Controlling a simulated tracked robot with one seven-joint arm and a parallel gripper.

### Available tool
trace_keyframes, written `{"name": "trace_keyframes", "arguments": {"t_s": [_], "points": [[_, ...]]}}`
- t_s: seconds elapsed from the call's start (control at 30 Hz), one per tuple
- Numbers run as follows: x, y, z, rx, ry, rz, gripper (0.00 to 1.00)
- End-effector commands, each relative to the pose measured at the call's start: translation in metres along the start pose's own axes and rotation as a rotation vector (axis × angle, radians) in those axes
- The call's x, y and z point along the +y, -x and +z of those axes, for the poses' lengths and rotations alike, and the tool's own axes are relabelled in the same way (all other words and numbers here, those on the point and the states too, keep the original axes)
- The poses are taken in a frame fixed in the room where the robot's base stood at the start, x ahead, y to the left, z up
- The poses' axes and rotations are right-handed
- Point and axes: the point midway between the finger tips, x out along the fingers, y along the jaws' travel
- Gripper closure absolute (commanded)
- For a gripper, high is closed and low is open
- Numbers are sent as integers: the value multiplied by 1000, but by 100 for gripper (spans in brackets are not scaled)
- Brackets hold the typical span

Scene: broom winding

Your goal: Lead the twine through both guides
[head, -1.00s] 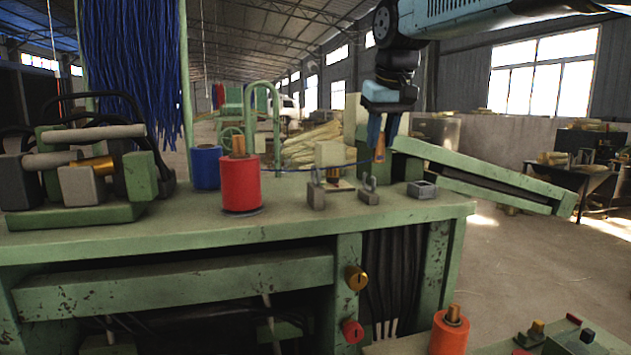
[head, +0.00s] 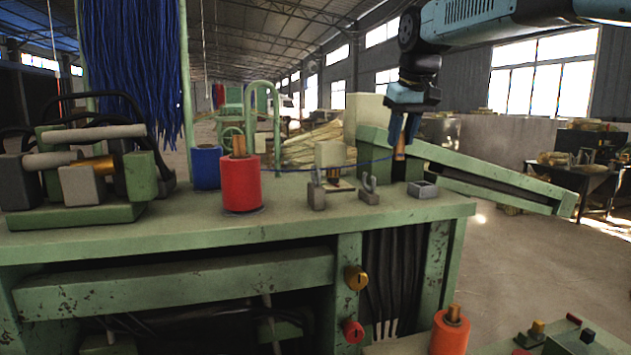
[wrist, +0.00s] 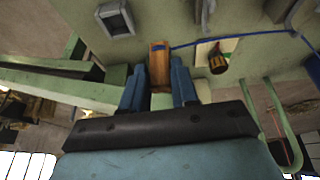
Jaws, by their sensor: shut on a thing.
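My gripper (head: 399,148) is shut on a small wooden peg (wrist: 160,64), with the blue twine (wrist: 230,39) fixed to it. It is above the bench's right part, beyond the square grey holder (head: 422,189). The twine (head: 350,164) runs left from the peg towards the blue spool (head: 206,168), partly behind the red spool (head: 240,184). Two small grey guides stand on the bench, the left guide (head: 316,196) and the right guide (head: 368,192). In the wrist view the twine bends near the left guide (wrist: 292,20); whether it lies inside either guide I cannot tell.
A cream block on a post (head: 330,154) stands behind the guides. A green hoop (head: 276,120) rises behind the red spool. A sloping green beam (head: 490,170) is at the right. The bench front (head: 130,238) is clear.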

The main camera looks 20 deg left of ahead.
Motion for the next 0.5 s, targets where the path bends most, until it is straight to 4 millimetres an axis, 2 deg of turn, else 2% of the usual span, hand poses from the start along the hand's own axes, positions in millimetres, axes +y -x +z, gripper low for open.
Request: {"name": "trace_keyframes", "arguments": {"t_s": [0.33, 0.5], "points": [[0, -1, 0, 0, 0, 0, 100], [0, -8, 3, -1, 0, 0, 100]]}}
